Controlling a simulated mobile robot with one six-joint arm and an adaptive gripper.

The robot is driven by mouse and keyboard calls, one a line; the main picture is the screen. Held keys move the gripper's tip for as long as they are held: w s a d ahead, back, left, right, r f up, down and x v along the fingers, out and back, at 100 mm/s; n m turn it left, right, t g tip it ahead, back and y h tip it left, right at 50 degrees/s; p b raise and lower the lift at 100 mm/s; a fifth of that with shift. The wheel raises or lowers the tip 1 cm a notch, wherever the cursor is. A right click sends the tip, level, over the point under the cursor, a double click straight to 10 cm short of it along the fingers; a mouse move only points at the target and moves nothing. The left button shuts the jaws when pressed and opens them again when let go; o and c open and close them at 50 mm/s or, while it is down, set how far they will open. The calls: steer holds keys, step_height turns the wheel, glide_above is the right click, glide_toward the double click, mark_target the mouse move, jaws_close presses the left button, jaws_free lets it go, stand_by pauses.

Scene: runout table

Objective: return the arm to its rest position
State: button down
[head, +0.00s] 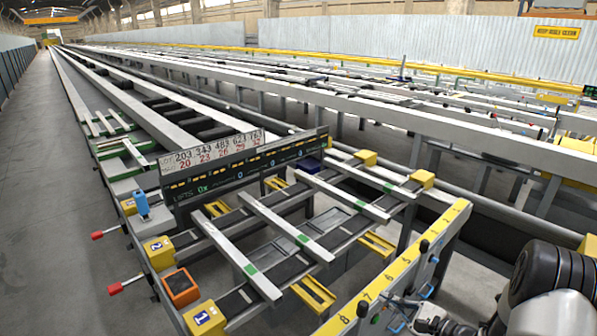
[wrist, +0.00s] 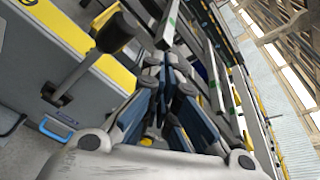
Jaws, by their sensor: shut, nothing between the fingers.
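My arm (head: 545,275) shows at the lower right of the head view, with dark and pale grey links, beside the yellow numbered rail. My gripper (wrist: 167,66) fills the middle of the wrist view, with grey links and dark blue parts. Its fingers come together at the tips and nothing shows between them. In the head view the gripper end is small, cluttered and partly cut off by the bottom edge.
The yellow numbered rail (head: 412,262) runs close to my arm. Pale bars with green marks (head: 288,226) lie across the runout table. The grey floor (head: 50,220) at left is clear.

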steer(key=s+a+r+n+g, duration=1)
steer(key=s+a+r+n, duration=0.2)
steer(key=s+a+r, duration=0.5)
steer(key=s+d+r+n+t+h, duration=0.1)
steer(key=s+d+r+n+h, duration=0.2)
steer(key=s, duration=0.5)
steer(key=s+d+r+n+t+h, duration=0.1)
steer(key=s+d+r+n+h, duration=0.2)
steer(key=s+n+h, duration=0.3)
steer(key=shift+s+d+r+t, duration=0.15)
steer(key=shift+s+r+t, duration=0.15)
steer(key=shift+s, duration=0.7)
stand_by(2.1)
